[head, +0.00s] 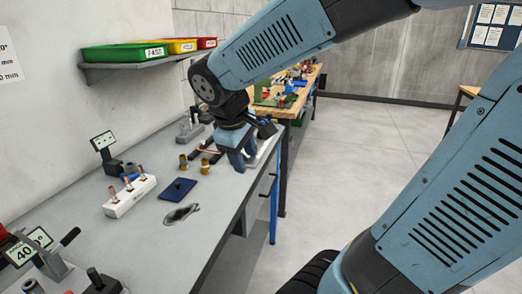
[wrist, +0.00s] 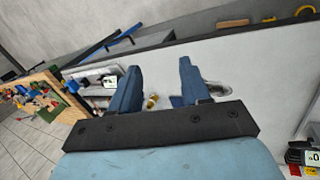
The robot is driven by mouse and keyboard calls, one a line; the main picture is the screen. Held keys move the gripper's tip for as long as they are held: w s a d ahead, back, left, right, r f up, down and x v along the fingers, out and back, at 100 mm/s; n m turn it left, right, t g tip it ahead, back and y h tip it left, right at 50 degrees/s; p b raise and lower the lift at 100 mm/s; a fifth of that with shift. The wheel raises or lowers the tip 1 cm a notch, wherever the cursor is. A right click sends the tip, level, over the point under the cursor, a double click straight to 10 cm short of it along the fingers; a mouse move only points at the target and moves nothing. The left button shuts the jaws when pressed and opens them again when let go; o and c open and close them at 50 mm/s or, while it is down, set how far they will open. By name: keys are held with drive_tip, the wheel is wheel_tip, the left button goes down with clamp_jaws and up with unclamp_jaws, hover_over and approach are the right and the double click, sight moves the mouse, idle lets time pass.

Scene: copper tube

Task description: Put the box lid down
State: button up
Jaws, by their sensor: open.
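A flat dark blue lid with a small black knob (head: 178,190) lies on the grey workbench (head: 160,240) in the head view. My gripper (head: 242,163) is above the bench's right edge, beyond and to the right of the lid, and apart from it. In the wrist view my gripper (wrist: 158,90) has its two blue fingers spread, with nothing held between them. A small blue patch beside the right finger may be the lid, but I cannot tell. A box for the lid is not clearly visible.
Two brass fittings (head: 194,164) stand between the lid and my gripper. A white block with copper pieces (head: 130,196) is left of the lid. A shiny grey item (head: 181,214) lies in front. Green, yellow and red bins (head: 123,55) sit on the wall shelf.

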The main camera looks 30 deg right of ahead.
drive_tip(key=s+r+m+t+y, duration=0.3)
drive_tip(key=s+r+m, duration=0.1)
drive_tip(key=s+m, duration=0.3)
drive_tip(key=shift+s+d+r, duration=0.2)
drive_tip(key=shift+d, duration=0.1)
drive_tip(key=shift+s, duration=0.1)
idle(0.3)
